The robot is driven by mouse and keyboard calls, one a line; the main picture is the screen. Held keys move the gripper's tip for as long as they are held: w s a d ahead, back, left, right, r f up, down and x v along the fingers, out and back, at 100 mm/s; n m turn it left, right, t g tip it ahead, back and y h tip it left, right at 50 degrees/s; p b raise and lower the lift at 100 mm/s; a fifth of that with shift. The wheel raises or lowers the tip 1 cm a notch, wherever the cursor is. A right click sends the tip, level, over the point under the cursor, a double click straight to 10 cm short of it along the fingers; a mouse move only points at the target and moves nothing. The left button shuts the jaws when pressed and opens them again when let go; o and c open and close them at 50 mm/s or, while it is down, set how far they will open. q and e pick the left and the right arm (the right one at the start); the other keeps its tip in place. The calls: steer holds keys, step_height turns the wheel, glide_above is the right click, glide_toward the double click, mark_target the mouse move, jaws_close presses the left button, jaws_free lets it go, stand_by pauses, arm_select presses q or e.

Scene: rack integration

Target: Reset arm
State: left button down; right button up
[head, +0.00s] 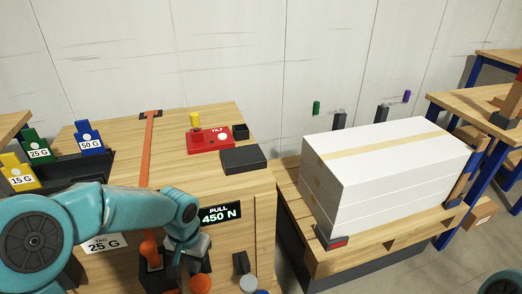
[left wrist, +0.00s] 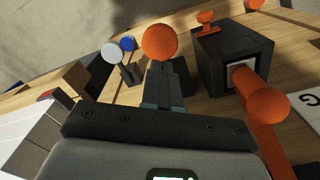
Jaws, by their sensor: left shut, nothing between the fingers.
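My left arm reaches in from the left in the head view, and its left gripper (head: 192,264) points down at the front of the wooden cabinet (head: 215,178). In the left wrist view the left gripper's fingers (left wrist: 165,72) are shut together with nothing between them. An orange round knob (left wrist: 160,42) lies just beyond the fingertips; whether they touch it I cannot tell. It also shows low in the head view (head: 200,285). A black box (left wrist: 232,57) with an orange ball-ended lever (left wrist: 265,105) is beside the gripper. My right gripper is not in view.
A PULL 450 N display (head: 219,214), grey knob (head: 248,284) and black handle (head: 241,263) are on the cabinet front. A red TILT panel (head: 210,139) and weights (head: 89,138) sit on top. A white box (head: 385,165) on a pallet stands right.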

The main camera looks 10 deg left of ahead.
arm_select(q)
steer(key=s+d+f+n+h, duration=0.1)
steer(key=s+d+f+h, duration=0.1)
steer(key=s+d+f, duration=0.65)
steer(key=s+d+f+n+h, duration=0.15)
steer(key=s+d+f, duration=0.45)
steer(key=f, duration=0.6)
step_height(320, 180, up, 14)
steer(key=p, duration=1.4)
steer(key=shift+s+d+f+m, duration=0.15)
steer(key=shift+f+m, duration=0.05)
steer(key=shift+m, duration=0.15)
steer(key=shift+f+h, duration=0.1)
steer(key=shift+h, duration=0.15)
